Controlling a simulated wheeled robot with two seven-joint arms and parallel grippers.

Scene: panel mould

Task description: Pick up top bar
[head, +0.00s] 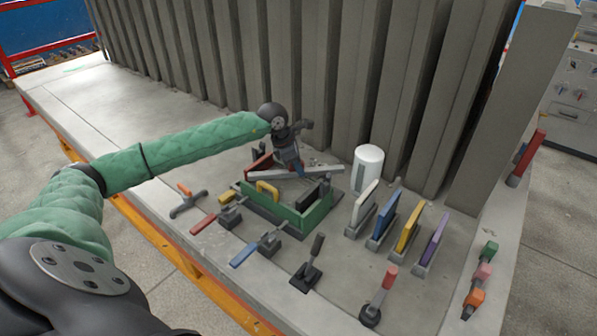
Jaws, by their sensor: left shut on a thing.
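My left arm reaches in from the left, and my left gripper (299,172) points down over the green panel mould (318,214). The gripper is shut on a long grey bar, which I take to be the top bar (322,171). The bar lies crosswise at the far side of the mould, and its middle is partly hidden by the gripper. I cannot tell whether it touches the mould. A yellow handle (267,188) and dark handles stand at the mould's walls. My right gripper is not in view.
A white cylinder (368,168) stands right of the mould. Blue (387,215), yellow (409,228) and purple (435,240) upright plates stand farther right. Tall grey ribs (290,60) rise behind.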

